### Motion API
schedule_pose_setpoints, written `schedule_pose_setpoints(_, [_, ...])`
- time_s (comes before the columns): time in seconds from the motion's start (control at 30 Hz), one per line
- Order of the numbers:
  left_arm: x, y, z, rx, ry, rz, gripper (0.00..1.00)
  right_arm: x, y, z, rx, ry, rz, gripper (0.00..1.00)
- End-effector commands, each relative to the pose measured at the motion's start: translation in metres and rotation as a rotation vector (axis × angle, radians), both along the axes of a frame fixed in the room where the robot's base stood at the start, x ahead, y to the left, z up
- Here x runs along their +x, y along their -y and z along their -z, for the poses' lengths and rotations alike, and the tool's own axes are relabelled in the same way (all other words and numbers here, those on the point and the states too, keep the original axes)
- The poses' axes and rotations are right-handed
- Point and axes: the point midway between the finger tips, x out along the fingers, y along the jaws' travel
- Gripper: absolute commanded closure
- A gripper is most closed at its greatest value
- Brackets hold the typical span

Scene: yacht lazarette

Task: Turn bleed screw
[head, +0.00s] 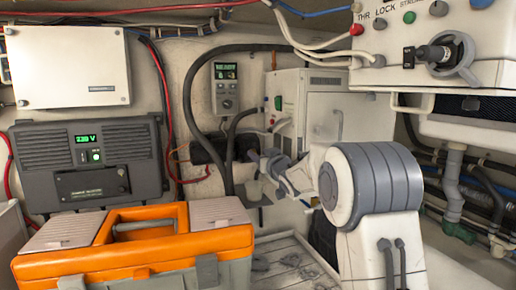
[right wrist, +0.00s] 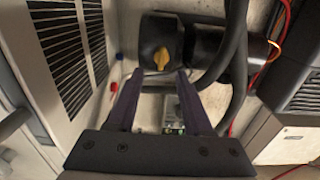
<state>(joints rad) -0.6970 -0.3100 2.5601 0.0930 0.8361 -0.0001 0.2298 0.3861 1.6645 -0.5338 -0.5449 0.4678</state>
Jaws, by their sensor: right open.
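A yellow bleed screw (right wrist: 161,58) sits on the face of a dark round housing (right wrist: 160,38) in the right wrist view. In the head view I cannot make the screw out; a dark fitting (head: 207,151) sits on the wall just left of my right gripper (head: 252,160). In the right wrist view my right gripper (right wrist: 160,75) is open, with its two dark fingers pointing at the housing. The screw shows between and just beyond the fingertips, and nothing is between the jaws. My left gripper is not in view.
A white cabinet (head: 288,110) with vents stands close to the right gripper. Thick black hoses (right wrist: 237,40) run beside the housing. An orange toolbox (head: 135,250) stands front left, and a control panel (head: 430,45) hangs at the upper right.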

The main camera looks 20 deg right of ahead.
Motion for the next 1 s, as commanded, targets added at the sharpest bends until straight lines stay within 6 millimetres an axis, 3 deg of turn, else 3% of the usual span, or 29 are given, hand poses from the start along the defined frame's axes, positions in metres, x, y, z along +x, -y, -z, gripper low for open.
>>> schedule_pose_setpoints(0.2, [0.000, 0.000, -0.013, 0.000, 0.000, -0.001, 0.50, 0.026, -0.001, -0.001, 0.000, -0.001, 0.000, 0.49])
schedule_pose_setpoints(0.57, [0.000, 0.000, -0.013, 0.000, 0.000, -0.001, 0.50, 0.030, 0.002, 0.000, 0.000, -0.001, 0.004, 0.49])
schedule_pose_setpoints(0.7, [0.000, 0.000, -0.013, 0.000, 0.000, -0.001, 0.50, 0.030, 0.002, 0.000, 0.000, -0.001, 0.005, 1.00])
schedule_pose_setpoints(1.0, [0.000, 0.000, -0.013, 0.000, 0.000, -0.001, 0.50, 0.030, 0.006, 0.004, 0.000, -0.007, 0.006, 1.00])
